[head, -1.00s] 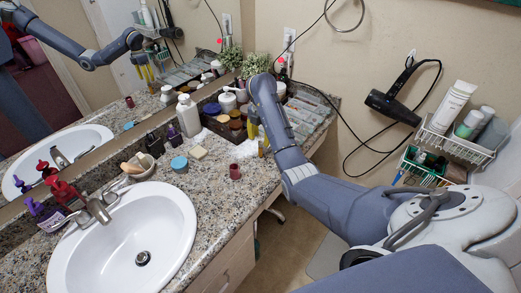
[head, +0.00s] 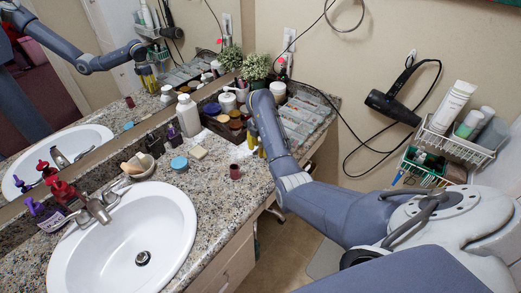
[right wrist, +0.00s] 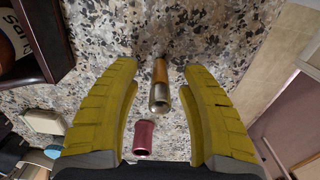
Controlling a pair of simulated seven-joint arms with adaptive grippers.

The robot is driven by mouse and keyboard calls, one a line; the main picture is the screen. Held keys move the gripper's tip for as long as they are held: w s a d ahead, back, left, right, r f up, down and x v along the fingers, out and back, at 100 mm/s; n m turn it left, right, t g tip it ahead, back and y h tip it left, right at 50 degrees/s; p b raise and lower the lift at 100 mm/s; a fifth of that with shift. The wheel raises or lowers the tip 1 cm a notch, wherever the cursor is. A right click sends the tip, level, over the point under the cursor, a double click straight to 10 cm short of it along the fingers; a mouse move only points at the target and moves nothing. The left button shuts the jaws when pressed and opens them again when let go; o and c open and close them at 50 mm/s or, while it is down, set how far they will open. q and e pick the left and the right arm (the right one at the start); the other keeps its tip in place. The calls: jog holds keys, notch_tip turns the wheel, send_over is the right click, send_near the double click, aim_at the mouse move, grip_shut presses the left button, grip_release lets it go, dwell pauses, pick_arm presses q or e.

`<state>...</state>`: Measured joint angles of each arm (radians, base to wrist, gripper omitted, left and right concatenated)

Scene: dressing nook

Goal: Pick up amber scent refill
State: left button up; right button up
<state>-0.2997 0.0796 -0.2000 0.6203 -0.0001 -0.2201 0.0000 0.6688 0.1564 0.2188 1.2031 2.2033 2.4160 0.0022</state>
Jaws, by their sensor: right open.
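The amber scent refill (right wrist: 160,82) is a slim amber tube with a metallic end. In the right wrist view it lies between the two yellow fingers of my right gripper (right wrist: 162,72), with a gap on each side. The fingers are open and do not touch it. In the head view my right gripper (head: 256,142) is low over the counter's right part, and I cannot make the refill out clearly beside the fingers. My left gripper is not in view.
A dark tray (head: 222,127) of jars is just left of the gripper. The sink (head: 90,243) is further left. Clear cases (head: 304,117) lie behind the arm.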

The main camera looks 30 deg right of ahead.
jog(key=shift+c, duration=0.3)
grip_shut()
dwell(0.3)
